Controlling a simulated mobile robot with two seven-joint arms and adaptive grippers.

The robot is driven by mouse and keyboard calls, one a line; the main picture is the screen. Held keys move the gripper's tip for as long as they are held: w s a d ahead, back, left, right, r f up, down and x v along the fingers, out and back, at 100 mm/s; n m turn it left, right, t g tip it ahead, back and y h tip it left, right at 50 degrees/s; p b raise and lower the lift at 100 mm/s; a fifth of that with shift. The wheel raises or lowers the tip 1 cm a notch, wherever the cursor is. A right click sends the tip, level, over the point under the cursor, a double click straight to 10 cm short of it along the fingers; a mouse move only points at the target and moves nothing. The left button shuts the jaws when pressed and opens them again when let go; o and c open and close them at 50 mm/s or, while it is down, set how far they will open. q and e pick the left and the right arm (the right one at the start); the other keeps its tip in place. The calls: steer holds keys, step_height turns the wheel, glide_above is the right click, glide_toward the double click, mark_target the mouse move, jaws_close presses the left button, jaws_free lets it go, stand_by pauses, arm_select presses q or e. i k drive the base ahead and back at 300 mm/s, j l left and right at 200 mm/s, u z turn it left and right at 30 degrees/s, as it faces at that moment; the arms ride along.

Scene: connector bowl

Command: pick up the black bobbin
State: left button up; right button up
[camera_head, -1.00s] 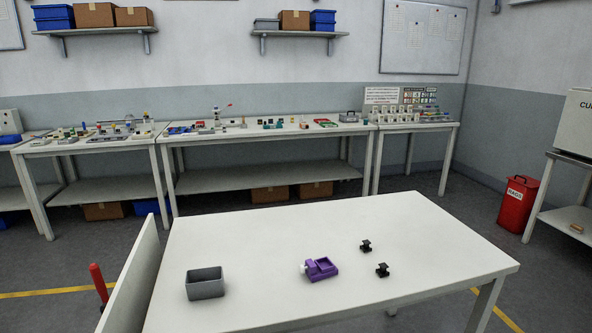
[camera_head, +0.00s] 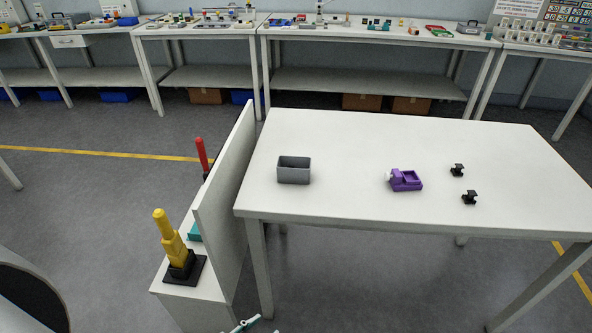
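Two small black bobbin-like pieces stand on the right part of the white table. The farther black piece (camera_head: 457,170) is behind and slightly left of the nearer black piece (camera_head: 470,197). They are apart, and I cannot tell which one is the task's bobbin. Nothing touches either black piece.
A purple holder (camera_head: 406,181) and a grey open bin (camera_head: 294,171) stand on the white table (camera_head: 350,140). An upright panel (camera_head: 228,190) borders its left side. A yellow-handled tool (camera_head: 172,240) stands left of the panel.

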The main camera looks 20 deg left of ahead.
mark_target(457, 171)
steer(key=i+l, duration=0.1)
steer(key=l, duration=0.55)
steer(key=i+l, duration=0.1)
steer(key=l, duration=0.6)
steer(key=i+l, duration=0.1)
steer(key=l, duration=0.55)
